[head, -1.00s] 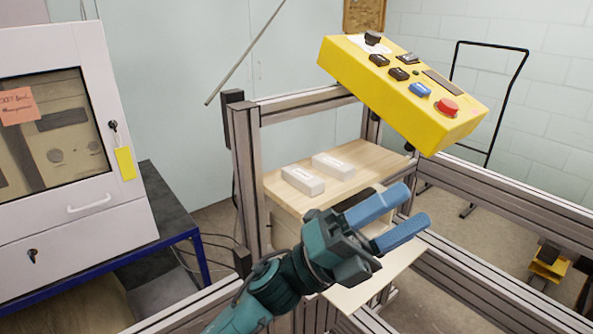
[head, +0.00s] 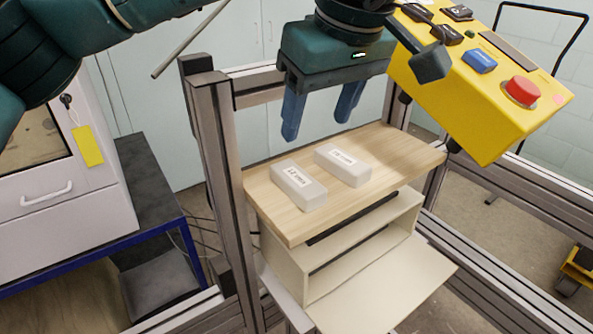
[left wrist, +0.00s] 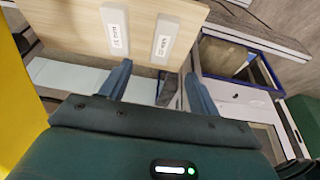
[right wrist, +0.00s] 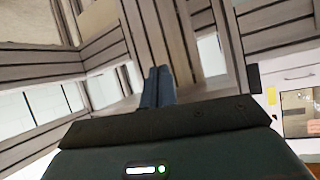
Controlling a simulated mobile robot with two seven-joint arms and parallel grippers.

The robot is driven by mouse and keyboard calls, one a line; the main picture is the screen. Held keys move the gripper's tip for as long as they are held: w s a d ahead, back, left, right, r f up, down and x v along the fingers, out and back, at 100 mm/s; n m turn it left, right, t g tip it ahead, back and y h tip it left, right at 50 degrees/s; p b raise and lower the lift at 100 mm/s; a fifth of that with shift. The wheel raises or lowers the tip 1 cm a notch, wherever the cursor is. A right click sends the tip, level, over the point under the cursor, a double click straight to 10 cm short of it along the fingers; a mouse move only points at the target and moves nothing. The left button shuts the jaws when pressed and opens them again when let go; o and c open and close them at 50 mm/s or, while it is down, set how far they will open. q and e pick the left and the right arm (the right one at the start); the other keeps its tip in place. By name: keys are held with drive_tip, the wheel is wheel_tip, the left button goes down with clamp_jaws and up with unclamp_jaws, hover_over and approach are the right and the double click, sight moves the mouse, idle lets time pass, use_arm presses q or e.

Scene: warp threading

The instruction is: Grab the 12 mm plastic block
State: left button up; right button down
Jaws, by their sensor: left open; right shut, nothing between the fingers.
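Two pale grey-white blocks with small printed labels lie side by side on a light wooden board: a left block (head: 299,186) and a right block (head: 343,166). I cannot read the labels surely enough to tell which is 12 mm. My left gripper (head: 317,129) is open and empty above the blocks, fingers pointing down. In the left wrist view the open fingers (left wrist: 158,70) are apart from both blocks; the right block (left wrist: 115,28) and left block (left wrist: 163,38) appear swapped in order there. My right gripper (right wrist: 158,70) is shut and empty, among metal frame bars.
The wooden board (head: 265,200) tops a small open cabinet (head: 330,270). A yellow control box (head: 480,90) with a red button stands close right of my left gripper. A metal frame post (head: 215,160) rises at the board's left.

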use_arm(q)
drive_tip(key=a, duration=0.1)
approach(286, 167)
wheel_tip(286, 167, down, 3)
drive_tip(key=shift+s+r+y, duration=0.15)
drive_tip(key=shift+y, duration=0.15)
drive_tip(key=x, duration=0.3)
drive_tip(key=w+p+x, duration=0.1)
drive_tip(key=x, duration=0.1)
drive_tip(key=shift+w+a, duration=0.15)
drive_tip(key=shift+a, duration=0.1)
drive_tip(key=shift+f+t, duration=0.3)
drive_tip(key=shift+f, duration=0.05)
drive_tip(key=shift+f, duration=0.25)
drive_tip(key=shift+c, duration=0.3)
drive_tip(key=c, duration=1)
drive_tip(key=shift+r, duration=0.1)
drive_tip(key=shift+c, duration=0.2)
